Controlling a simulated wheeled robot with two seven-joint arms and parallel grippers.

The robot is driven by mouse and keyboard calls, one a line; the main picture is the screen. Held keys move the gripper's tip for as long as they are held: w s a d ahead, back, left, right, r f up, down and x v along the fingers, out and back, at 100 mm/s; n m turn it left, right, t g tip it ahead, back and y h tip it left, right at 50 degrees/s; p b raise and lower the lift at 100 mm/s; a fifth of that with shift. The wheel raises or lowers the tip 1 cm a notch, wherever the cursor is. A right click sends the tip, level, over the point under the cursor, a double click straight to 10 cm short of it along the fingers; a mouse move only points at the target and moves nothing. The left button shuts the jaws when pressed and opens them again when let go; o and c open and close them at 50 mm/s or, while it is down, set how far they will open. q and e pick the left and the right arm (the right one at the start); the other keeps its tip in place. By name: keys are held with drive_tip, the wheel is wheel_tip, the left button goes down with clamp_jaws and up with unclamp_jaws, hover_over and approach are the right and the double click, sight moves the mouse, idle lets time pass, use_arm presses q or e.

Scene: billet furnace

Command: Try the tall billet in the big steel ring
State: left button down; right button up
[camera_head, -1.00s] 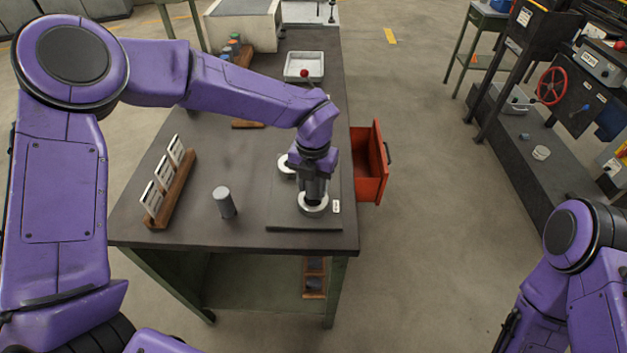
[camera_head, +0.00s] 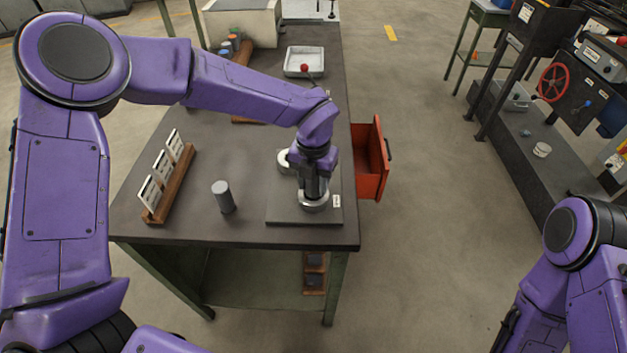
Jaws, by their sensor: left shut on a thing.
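The big steel ring (camera_head: 314,205) lies on a dark plate (camera_head: 285,213) near the front right of the bench. My left gripper (camera_head: 314,190) points straight down over this ring. It is shut on a billet that its fingers mostly hide; I cannot tell how far the billet sits in the ring. A second steel ring (camera_head: 284,161) lies just behind, partly covered by the gripper.
A wooden rack of white cards (camera_head: 168,184) stands on the left of the bench (camera_head: 240,160). A white tray (camera_head: 304,62) lies farther back. An open red drawer (camera_head: 371,160) sticks out at the right. The bench's front middle is clear.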

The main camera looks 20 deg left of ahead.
use_arm(q)
drive_tip(key=shift+f+b, duration=0.35)
drive_tip(key=shift+f, duration=0.2)
drive_tip(key=shift+s+f, duration=0.1)
drive_tip(key=shift+f, duration=0.05)
idle(0.8)
drive_tip(key=c, duration=0.5)
unclamp_jaws()
drive_tip(key=shift+d, duration=0.1)
drive_tip(key=shift+r, duration=0.3)
wheel_tip(320, 180, up, 10)
drive_tip(key=shift+r+b, duration=0.1)
drive_tip(key=shift+b, duration=0.7)
